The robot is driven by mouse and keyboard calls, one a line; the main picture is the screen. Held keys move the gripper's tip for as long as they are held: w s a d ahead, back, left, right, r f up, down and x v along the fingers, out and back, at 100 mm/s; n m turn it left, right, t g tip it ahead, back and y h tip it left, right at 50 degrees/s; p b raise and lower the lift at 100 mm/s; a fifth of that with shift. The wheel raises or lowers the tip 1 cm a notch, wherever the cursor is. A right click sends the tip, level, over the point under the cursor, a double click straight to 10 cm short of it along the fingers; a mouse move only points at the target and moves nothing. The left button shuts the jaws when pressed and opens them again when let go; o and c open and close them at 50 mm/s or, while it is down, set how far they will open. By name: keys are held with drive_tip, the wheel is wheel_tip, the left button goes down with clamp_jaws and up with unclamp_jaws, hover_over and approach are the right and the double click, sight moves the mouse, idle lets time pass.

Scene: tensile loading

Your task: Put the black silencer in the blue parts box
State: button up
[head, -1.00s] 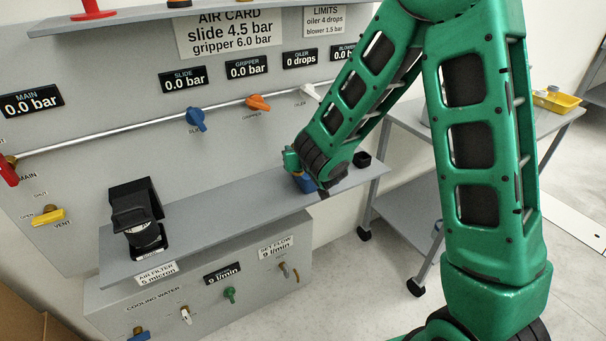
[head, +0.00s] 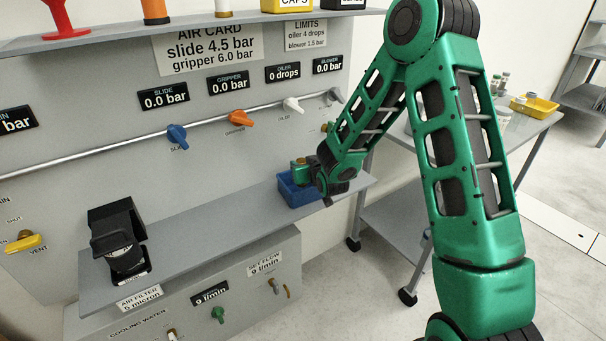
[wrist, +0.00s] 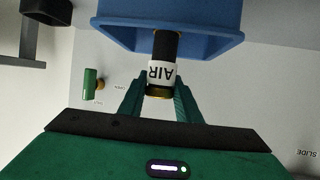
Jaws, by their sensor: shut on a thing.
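The black silencer (wrist: 166,46) is in the wrist view, a black cylinder with a white "AIR" band and a brass-coloured end. My gripper (wrist: 160,88) is shut on it around the band and brass end. The silencer's black end overlaps the blue parts box (wrist: 205,40) in this view; I cannot tell whether it is inside the rim. In the head view the blue box (head: 291,194) stands on the grey shelf, partly hidden by my wrist. My gripper (head: 302,168) is close above the box there. The silencer cannot be made out in that view.
A black air filter (head: 118,240) stands at the shelf's left end. Blue, orange and white valve handles (head: 238,119) line the pipe above the shelf (head: 190,240). A grey side table (head: 525,125) with a yellow tray (head: 540,107) is at the right. The shelf's middle is clear.

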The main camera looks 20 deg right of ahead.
drive_tip(key=shift+f, duration=1.7)
drive_tip(key=o, duration=1.1)
